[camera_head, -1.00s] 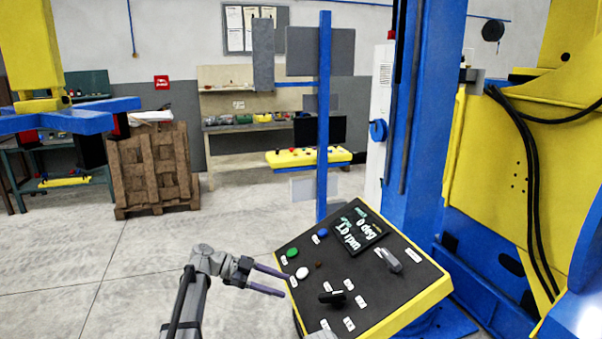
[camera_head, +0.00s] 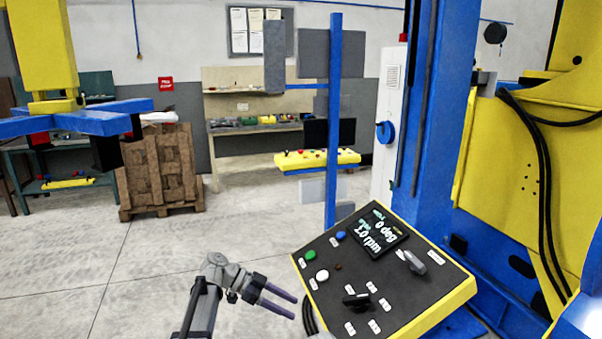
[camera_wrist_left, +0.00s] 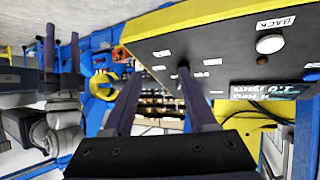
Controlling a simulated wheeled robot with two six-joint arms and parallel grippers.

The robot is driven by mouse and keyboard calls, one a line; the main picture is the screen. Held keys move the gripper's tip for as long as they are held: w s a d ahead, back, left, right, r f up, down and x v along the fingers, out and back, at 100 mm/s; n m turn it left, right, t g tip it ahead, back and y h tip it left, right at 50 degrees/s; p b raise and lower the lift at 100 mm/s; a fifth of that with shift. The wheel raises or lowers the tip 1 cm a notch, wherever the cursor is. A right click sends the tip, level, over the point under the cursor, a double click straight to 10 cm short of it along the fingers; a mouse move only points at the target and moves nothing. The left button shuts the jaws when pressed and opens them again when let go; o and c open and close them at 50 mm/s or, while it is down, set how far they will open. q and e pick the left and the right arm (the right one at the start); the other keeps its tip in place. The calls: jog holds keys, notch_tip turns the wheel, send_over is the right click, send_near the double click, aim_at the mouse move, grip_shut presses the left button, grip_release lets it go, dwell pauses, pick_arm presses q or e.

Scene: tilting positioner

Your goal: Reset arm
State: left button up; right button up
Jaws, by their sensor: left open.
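The tilted control panel (camera_head: 430,297) has a black face and yellow edges. My left gripper (camera_head: 295,308) is open and empty, just left of the panel's lower left edge. In the left wrist view its fingers (camera_wrist_left: 159,78) are apart, and the white button (camera_wrist_left: 270,44) shows beside the label BACK. My right gripper (camera_wrist_left: 62,50) shows there with its fingers apart.
The yellow and blue positioner (camera_head: 520,180) and a blue column (camera_head: 430,130) stand behind and right of the panel. A blue post (camera_head: 333,130) rises behind it. A wooden crate (camera_head: 160,170) and a workbench (camera_head: 255,135) are farther back. The floor at left is clear.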

pick_arm(q)
jog(key=s+d+f+n+y, duration=0.3)
jog(key=s+f+n+y, duration=0.15)
jog(key=s, duration=0.35)
jog(key=s+a+f+n+y, duration=0.2)
jog(key=s+f+n+y, duration=0.1)
jog(key=s, duration=0.4)
jog(key=s+a+f+n+t+y, duration=0.1)
jog(key=s+a+f+n+y, duration=0.2)
jog(key=s+n+y, duration=0.3)
jog(key=shift+s+f+n, duration=0.3)
jog(key=shift+s+n, duration=0.65)
jog(key=shift+s, duration=0.15)
